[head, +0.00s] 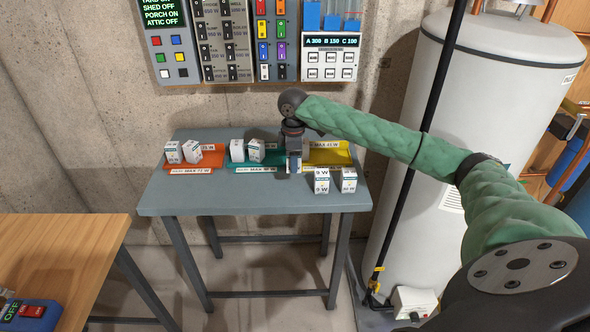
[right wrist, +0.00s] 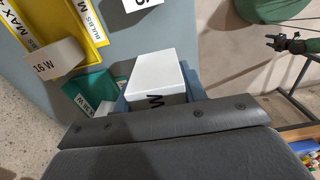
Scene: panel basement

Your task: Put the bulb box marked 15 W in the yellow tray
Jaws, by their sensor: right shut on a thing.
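My right gripper (head: 294,168) is over the table between the teal and yellow trays. It is shut on a white box (right wrist: 155,78); only a "W" of its marking shows in the right wrist view. The yellow tray (head: 340,154) is at the table's right; it also shows in the right wrist view (right wrist: 98,38). A pale box-like thing (right wrist: 45,66) at the yellow tray's near end reads like "15 W" or "16 W"; whether it is inside is unclear. My left gripper (right wrist: 275,42) shows small in the right wrist view, its jaws hard to judge.
An orange tray (head: 213,157) and a teal tray (head: 272,160) stand on the grey table (head: 220,200), with white boxes at both. Two boxes marked like 9 W, one left (head: 321,182) and one right (head: 348,180), stand in front of the yellow tray. A dark pipe (head: 402,190) rises at the right.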

